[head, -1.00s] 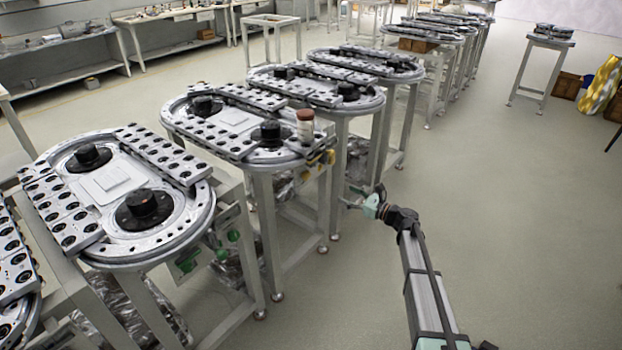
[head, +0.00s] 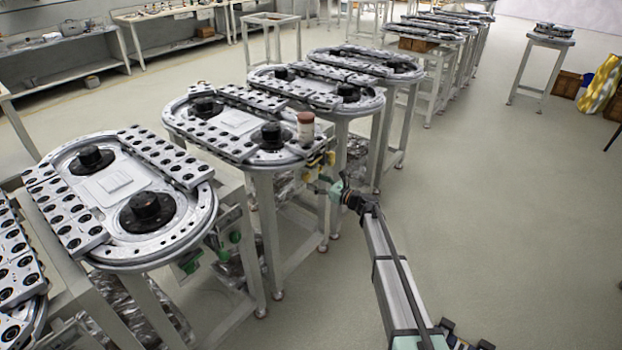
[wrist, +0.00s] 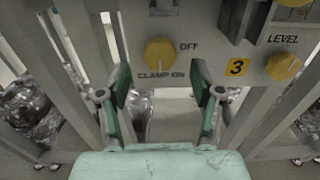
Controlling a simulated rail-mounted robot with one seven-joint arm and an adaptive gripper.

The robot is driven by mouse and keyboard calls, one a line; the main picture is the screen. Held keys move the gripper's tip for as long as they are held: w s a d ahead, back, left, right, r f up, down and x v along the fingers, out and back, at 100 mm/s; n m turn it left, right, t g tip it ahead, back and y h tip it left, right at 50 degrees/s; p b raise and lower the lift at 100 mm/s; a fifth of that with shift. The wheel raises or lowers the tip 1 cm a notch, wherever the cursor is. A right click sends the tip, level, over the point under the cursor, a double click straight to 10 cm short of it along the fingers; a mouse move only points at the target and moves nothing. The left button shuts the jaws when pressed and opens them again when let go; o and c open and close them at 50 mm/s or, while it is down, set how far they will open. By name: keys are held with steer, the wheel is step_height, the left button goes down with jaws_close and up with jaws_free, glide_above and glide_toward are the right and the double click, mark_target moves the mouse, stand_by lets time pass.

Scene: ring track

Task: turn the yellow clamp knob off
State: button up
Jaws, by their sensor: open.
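In the wrist view the yellow clamp knob (wrist: 160,54) sits on a grey panel (wrist: 215,60), with "OFF" to its upper right and "CLAMP ON" below it. My gripper (wrist: 160,82) is open, its green-padded fingers on either side just below the knob, with nothing between them. I cannot tell how far the fingertips are from the panel. In the head view my gripper (head: 318,186) is at the near end of the second ring-track table (head: 225,123), by its yellow parts. The clamp knob cannot be made out clearly there.
Another yellow knob (wrist: 283,66), marked "LEVEL", is to the right, past a yellow label "3" (wrist: 236,68). A reddish-capped jar (head: 306,129) stands on the table edge above. Table legs flank the panel. The floor (head: 480,220) at the right is clear.

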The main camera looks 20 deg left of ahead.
mark_target(309, 178)
steer(key=shift+x, duration=1.6)
steer(key=c, duration=1.1)
steer(key=shift+c, duration=0.2)
